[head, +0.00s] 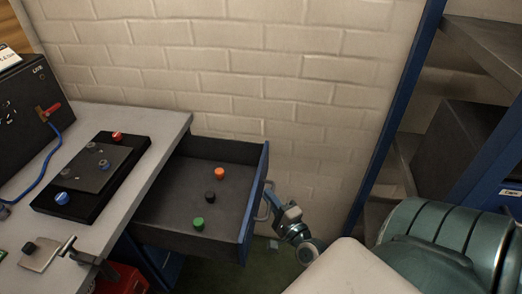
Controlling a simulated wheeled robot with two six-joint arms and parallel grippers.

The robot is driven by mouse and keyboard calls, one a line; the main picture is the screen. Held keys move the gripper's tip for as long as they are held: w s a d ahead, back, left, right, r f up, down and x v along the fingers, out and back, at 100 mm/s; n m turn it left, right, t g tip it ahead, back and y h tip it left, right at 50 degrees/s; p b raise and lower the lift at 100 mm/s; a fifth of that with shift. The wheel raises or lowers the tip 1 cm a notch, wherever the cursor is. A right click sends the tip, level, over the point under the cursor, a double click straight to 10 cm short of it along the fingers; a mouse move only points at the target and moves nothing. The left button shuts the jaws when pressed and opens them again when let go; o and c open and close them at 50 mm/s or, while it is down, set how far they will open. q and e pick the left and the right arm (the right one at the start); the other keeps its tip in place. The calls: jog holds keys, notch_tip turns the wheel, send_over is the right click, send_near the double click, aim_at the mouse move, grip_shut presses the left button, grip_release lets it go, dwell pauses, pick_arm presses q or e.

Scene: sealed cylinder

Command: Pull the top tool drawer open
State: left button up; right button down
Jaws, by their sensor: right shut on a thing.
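The top tool drawer (182,187) stands well out from under the workbench, its dark inside showing. It holds an orange knob (219,174), a black knob (210,197) and a green knob (198,224). Its blue front (253,204) faces right and carries a pale bar handle (264,204). My right gripper (273,207) is at the outer side of the drawer front, shut on the handle. Its fingertips are small and partly hidden. My left gripper is not in view.
The grey workbench (180,121) bears a black panel (118,150) with red and blue knobs, and a black box (25,110) with a blue cable. Below is a red case (125,280). A brick wall stands behind. A blue-framed shelf (398,110) stands at the right.

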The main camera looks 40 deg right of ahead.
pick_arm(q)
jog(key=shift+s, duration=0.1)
pick_arm(e)
jog(key=shift+s+d, duration=0.1)
jog(key=c, duration=1.5)
grip_release()
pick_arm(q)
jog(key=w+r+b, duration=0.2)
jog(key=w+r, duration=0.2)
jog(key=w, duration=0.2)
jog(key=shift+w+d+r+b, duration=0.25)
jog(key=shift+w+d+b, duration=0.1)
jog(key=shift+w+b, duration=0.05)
pick_arm(e)
jog(key=s, duration=0.3)
jog(key=s+a+f, duration=0.1)
jog(key=s, duration=0.6)
jog(key=shift+s+a+f, duration=0.2)
jog(key=shift+s, duration=0.1)
